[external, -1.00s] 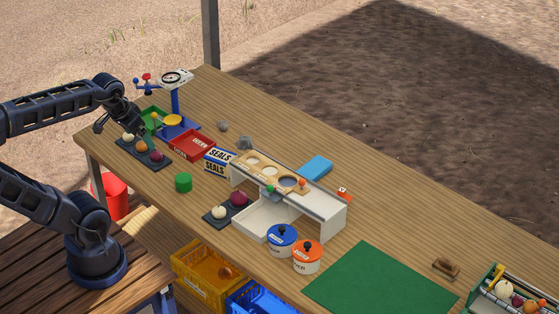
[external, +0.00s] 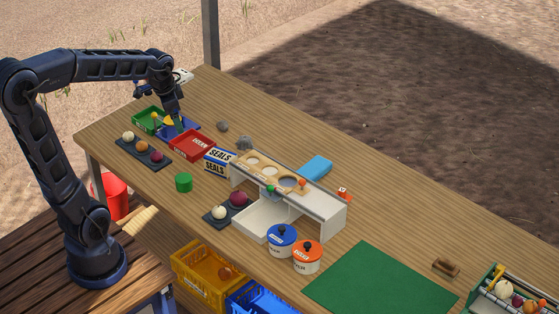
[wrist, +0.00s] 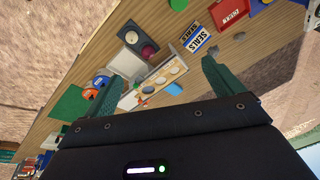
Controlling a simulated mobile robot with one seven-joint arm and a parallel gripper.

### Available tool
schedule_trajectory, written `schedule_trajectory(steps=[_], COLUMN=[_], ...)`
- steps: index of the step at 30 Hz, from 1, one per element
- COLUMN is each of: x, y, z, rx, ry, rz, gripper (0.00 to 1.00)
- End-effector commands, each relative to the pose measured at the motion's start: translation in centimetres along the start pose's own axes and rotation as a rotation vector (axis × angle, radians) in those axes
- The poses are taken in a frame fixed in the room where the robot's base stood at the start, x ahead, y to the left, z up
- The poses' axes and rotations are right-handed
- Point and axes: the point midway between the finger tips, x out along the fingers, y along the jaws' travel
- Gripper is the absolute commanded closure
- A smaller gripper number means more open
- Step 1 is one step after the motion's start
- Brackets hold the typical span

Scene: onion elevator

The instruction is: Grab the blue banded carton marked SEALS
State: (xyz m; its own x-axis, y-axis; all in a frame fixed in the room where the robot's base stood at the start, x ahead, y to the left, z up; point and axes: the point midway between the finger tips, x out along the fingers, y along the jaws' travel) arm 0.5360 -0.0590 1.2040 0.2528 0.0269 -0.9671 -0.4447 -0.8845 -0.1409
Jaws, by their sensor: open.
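The blue banded carton marked SEALS (external: 219,162) stands on the wooden table between the red tray and the white grading stand. In the wrist view the carton (wrist: 196,39) shows near the top, beyond my fingers and a little left of the right finger.
A red tray (external: 192,145) sits just left of the carton, and a white stand (external: 290,195) is close on its right. A green cylinder (external: 183,183) is in front. Grey stones (external: 222,126) lie behind.

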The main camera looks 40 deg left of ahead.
Motion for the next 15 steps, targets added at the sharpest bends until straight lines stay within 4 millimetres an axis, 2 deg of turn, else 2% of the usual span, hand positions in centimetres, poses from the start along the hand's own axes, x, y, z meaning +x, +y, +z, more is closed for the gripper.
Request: schedule_trajectory(steps=[6,15], x=[4.0,10.5], y=[-3.2,-7.4], z=[-3.4,-7.1], rx=[0.151,0.361], ry=[-0.037,-0.063], rz=[0.036,0.099], gripper=[0.07,0.07])
